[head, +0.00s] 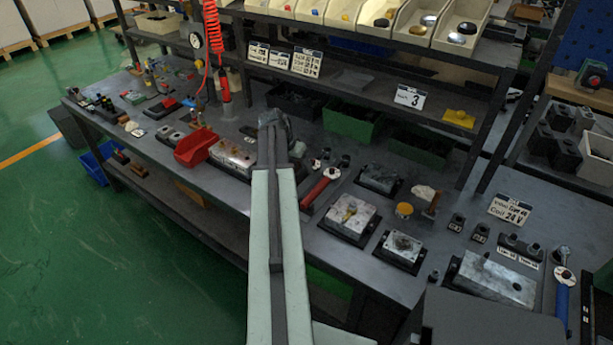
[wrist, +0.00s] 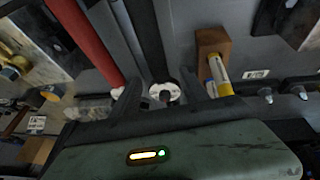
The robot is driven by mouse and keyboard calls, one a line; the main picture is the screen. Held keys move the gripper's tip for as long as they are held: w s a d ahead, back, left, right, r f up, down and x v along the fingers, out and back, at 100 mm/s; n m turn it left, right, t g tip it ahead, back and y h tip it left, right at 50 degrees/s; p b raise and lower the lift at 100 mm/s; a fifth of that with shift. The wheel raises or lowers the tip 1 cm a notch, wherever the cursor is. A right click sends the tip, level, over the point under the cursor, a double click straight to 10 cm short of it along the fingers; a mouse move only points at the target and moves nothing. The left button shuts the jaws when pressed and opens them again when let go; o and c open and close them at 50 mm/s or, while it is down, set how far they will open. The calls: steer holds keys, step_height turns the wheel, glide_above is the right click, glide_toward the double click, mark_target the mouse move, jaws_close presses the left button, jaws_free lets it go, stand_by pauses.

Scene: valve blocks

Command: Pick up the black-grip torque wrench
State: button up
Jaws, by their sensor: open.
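The black-grip torque wrench (wrist: 147,42) shows in the wrist view as a dark bar running down from the top edge to a round whitish head (wrist: 166,94). My gripper (wrist: 160,78) is open, with one dark finger on each side of the wrench near its head. Nothing is clearly held, and I cannot tell the height of the fingers above the bench. In the head view my gripper (head: 275,120) is at the far end of my arm over the bench. I cannot make out the black-grip wrench there; my arm hides part of the bench.
A red-grip wrench (head: 319,188) lies right of my arm; a red bar (wrist: 88,38) shows beside the black one. A brown block (wrist: 212,43) with a yellow-and-white piece is on the other side. Metal blocks (head: 347,214) and a red bin (head: 195,147) crowd the bench.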

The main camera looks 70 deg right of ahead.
mark_target(304, 170)
steer(key=b+x, duration=0.4)
steer(key=x, duration=0.1)
steer(key=shift+f+b, duration=0.15)
steer(key=shift+b, duration=0.2)
jaws_close()
stand_by(1.0)
